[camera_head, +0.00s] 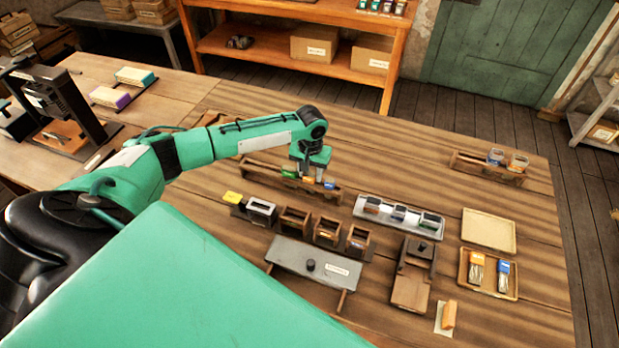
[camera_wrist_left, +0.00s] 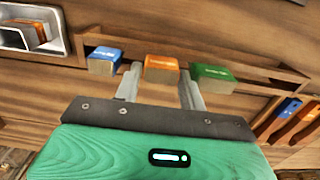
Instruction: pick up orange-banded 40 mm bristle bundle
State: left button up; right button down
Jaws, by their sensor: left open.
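An orange-banded bundle (camera_wrist_left: 162,68) stands in a long wooden rack (camera_head: 258,176), between a blue-banded bundle (camera_wrist_left: 105,60) and a green-banded bundle (camera_wrist_left: 212,77). In the head view the orange one (camera_head: 308,180) is partly hidden under my gripper. My left gripper (camera_wrist_left: 160,73) is open, pointing down over the rack. In the wrist view its two fingers appear on either side of the orange bundle; whether they touch it I cannot tell. In the head view the left gripper (camera_head: 309,172) hangs at the arm's end. My right gripper is not in view.
Nearer lie wooden boxes (camera_head: 294,221), a grey metal tray (camera_head: 372,222) and a grey board (camera_head: 300,262). Bare table lies behind the rack.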

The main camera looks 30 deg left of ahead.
pick_arm(q)
jog(key=shift+f, duration=0.3)
jog(key=c, duration=0.6)
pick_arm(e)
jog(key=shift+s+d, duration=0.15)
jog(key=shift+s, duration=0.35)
pick_arm(q)
jog(key=shift+r, duration=0.1)
